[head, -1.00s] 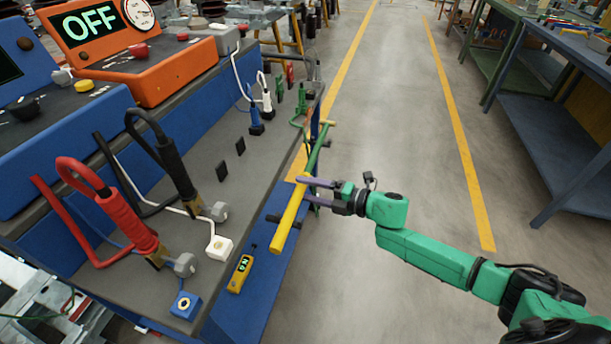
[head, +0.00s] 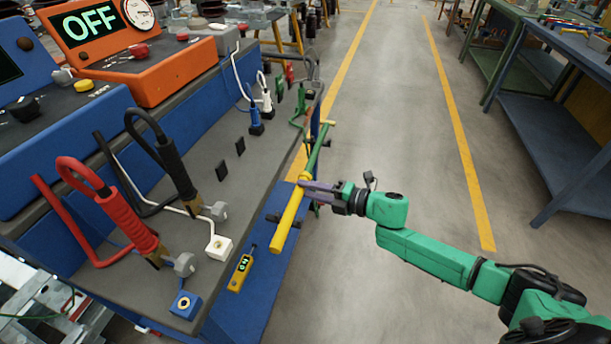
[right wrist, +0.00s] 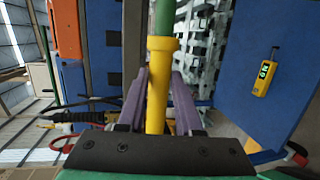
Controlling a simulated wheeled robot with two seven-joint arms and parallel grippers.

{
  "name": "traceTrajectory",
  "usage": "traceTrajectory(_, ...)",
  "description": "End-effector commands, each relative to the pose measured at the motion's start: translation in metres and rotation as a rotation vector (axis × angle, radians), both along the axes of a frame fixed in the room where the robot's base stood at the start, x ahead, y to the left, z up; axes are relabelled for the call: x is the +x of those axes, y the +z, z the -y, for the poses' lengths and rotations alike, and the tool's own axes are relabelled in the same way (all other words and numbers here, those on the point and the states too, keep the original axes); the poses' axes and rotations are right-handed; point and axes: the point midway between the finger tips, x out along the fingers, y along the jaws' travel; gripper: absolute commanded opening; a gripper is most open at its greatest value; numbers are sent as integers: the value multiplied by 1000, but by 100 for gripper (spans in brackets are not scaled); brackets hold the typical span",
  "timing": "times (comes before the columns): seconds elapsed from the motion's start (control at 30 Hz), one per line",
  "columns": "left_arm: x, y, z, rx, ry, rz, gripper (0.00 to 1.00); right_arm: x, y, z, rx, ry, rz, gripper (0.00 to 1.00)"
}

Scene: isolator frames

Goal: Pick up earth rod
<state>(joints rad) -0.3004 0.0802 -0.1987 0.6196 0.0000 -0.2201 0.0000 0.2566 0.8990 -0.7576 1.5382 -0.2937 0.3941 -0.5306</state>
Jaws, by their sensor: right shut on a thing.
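The earth rod (head: 290,216) has a thick yellow handle and a thinner green shaft that runs away toward the back. It lies along the right edge of the grey bench top, in front of the blue bench side. My right gripper (head: 304,186) is shut on the yellow handle, near where it meets the green shaft. In the right wrist view the yellow handle (right wrist: 157,95) runs between the two purple fingers, with the green shaft above it. My left gripper is not in view.
The bench (head: 232,186) carries a red clamp lead (head: 125,220), a black clamp lead (head: 175,165) and an orange unit reading OFF (head: 155,72). A yellow tester (head: 241,272) hangs on the bench side. The floor (head: 400,130) to the right is clear.

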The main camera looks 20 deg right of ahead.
Motion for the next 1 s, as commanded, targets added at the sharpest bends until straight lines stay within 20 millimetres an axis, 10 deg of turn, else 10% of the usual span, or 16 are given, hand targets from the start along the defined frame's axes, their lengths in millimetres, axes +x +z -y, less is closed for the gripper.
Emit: traceTrajectory(1.0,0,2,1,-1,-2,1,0,1,11,0,-1,1,4,0)
